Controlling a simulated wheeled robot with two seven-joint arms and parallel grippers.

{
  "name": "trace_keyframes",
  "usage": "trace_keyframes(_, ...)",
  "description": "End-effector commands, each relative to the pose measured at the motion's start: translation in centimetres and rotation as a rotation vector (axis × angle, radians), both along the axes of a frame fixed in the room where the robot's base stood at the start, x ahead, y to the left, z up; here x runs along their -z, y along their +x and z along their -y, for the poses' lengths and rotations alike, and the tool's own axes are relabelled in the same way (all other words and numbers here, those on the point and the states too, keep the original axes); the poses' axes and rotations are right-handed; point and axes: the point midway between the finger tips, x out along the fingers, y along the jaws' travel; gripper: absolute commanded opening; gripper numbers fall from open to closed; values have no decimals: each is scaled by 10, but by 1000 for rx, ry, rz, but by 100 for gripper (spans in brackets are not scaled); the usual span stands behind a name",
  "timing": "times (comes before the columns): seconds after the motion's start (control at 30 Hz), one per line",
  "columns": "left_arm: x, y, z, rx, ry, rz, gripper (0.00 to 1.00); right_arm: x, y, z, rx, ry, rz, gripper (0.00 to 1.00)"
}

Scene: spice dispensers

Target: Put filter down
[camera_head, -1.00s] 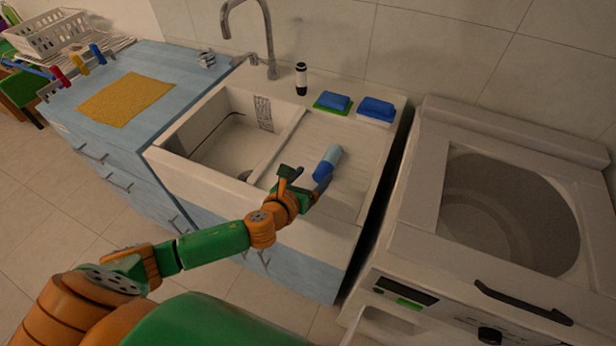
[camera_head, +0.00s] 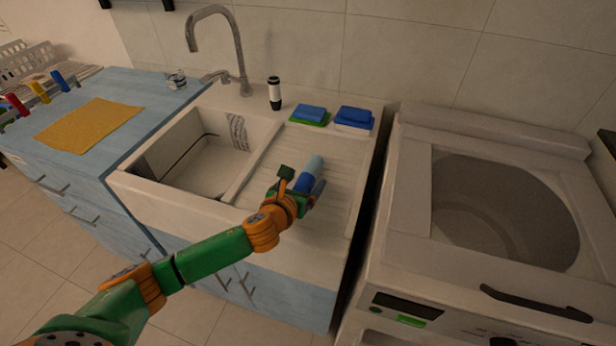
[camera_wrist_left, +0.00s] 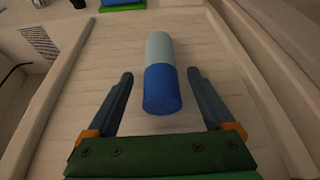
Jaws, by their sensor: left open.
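The filter is a cylinder (camera_head: 312,171), light blue at the far end and dark blue at the near end. It lies on the ribbed drainboard (camera_head: 345,175) right of the sink basin. In the left wrist view the filter (camera_wrist_left: 161,75) lies between and ahead of the fingers, with a gap on each side. My left gripper (camera_head: 302,183) is open around its near end and does not grip it; it also shows in the left wrist view (camera_wrist_left: 160,92). In the head view the fingers partly hide the filter. My right gripper is not in view.
The sink basin (camera_head: 190,165) is left of the drainboard, with a faucet (camera_head: 240,60) behind it. A black-and-white bottle (camera_head: 274,94) and blue sponges (camera_head: 310,113) stand along the back ledge. A washing machine (camera_head: 410,200) is at right. A yellow cloth (camera_head: 90,124) lies on the left counter.

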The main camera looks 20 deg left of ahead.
Motion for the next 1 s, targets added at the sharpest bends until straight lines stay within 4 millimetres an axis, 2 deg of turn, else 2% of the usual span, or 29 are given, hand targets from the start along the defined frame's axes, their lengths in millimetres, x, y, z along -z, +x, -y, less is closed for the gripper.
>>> trace_keyframes(0.23, 2, 5, 0, 1, 0, 1, 87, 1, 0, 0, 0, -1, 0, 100)
trace_keyframes(0.27, 2, 5, 0, 1, 0, 1, 84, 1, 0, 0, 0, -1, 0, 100)
trace_keyframes(0.5, 2, 5, 0, 1, 0, 0, 19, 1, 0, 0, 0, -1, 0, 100)
trace_keyframes(0.57, 2, 5, 0, 1, 0, 0, 3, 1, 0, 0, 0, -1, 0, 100)
trace_keyframes(0.6, 2, 5, 0, 1, 0, 1, 0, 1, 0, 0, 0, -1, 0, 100)
trace_keyframes(0.87, -3, 5, 1, 2, -1, 2, 0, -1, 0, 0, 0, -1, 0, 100)
trace_keyframes(1.0, -27, 5, 0, 2, -1, 4, 0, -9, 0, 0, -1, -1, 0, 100)
